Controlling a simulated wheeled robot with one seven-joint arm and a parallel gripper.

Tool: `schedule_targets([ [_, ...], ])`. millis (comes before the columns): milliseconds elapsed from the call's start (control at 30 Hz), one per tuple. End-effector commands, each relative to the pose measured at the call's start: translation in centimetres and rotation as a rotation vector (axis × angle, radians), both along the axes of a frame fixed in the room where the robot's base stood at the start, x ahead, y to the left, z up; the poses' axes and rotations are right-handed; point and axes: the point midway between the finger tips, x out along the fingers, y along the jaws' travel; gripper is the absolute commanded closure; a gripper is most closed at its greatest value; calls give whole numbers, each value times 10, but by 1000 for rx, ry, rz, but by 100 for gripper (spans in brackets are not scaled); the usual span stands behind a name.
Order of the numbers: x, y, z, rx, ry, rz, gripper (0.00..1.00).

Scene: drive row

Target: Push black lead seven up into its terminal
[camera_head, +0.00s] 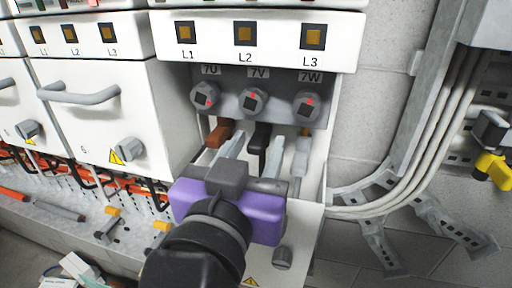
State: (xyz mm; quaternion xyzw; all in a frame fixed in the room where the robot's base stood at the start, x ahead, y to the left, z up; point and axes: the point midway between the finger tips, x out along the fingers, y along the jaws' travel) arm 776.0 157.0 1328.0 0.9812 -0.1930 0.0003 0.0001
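The black lead (259,138) stands upright in the open bay below the middle terminal, marked 7V (254,101). Its top is just under that terminal, and its lower part is hidden. My gripper (253,149) reaches in from below with its purple body in front of the bay. Its two light grey fingers stand apart, one on each side of the black lead. A gap shows between the left finger and the lead. The right finger is close beside the lead, and I cannot tell whether it touches.
A brown lead (219,134) stands left under terminal 7U (205,97). A grey lead (301,156) stands right under terminal 7W (307,106). The bay's white side walls are close to the gripper. A closed drawer (130,110) is at left, and grey cables (440,130) run at right.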

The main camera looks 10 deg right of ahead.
Motion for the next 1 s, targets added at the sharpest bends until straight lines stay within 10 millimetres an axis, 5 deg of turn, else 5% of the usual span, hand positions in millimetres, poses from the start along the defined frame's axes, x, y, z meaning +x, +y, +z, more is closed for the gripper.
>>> schedule_targets([
  [267,-2,1,-1,0,0,0,58],
  [700,-59,25,-2,1,0,3,58],
  [1000,-73,30,0,0,0,0,58],
])
